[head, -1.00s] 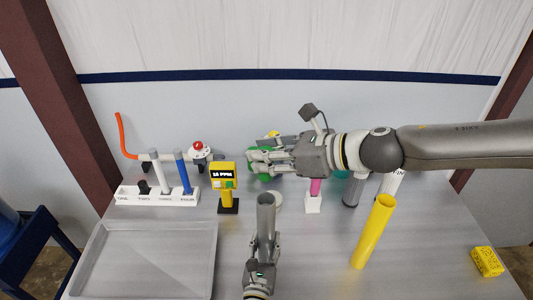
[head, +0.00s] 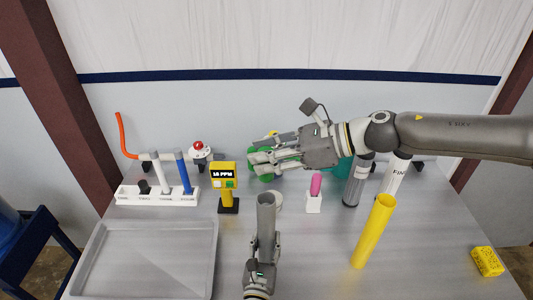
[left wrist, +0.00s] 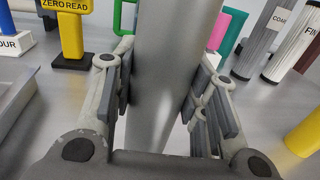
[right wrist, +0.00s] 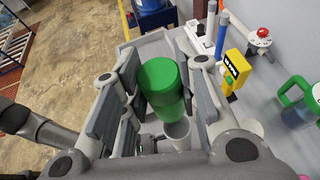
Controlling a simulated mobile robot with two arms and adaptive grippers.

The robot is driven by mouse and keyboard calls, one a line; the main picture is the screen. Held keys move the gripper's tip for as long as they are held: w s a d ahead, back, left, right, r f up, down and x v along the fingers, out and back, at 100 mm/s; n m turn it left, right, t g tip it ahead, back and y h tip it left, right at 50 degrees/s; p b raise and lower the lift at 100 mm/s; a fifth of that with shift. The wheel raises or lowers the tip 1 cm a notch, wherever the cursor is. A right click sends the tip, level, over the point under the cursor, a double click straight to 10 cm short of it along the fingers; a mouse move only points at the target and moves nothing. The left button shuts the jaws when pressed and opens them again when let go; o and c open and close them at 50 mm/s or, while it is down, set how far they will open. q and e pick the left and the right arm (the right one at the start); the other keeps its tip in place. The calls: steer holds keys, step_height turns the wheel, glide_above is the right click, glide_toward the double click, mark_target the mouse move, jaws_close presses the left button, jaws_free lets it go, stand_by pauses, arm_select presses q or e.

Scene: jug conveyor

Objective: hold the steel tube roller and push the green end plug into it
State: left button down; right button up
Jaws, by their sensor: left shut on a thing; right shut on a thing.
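The steel tube roller (head: 266,212) stands upright at the middle front of the table; it fills the middle of the left wrist view (left wrist: 172,60). My left gripper (head: 264,240) is shut around its lower part. My right gripper (head: 256,163) comes in from the right, above and behind the tube's top in the head view. In the right wrist view the green end plug (right wrist: 160,78) is between its fingers, and it is shut on it. The tube's pale mouth (right wrist: 178,130) shows just past the plug there; I cannot tell if they touch.
A yellow meter (head: 224,178) and a white rack (head: 158,196) stand left. A grey tray (head: 205,262) lies front left. A pink piece on a white block (head: 313,204), a yellow tube (head: 373,232) and labelled cylinders (head: 357,180) stand right. A green-handled jug (right wrist: 297,95) is behind.

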mark_target(267, 178)
arm_select(q)
steer(key=shift+s+f, duration=0.15)
steer(key=shift+f, duration=0.15)
steer(key=shift+f, duration=0.1)
arm_select(e)
steer(key=shift+f, duration=2.9)
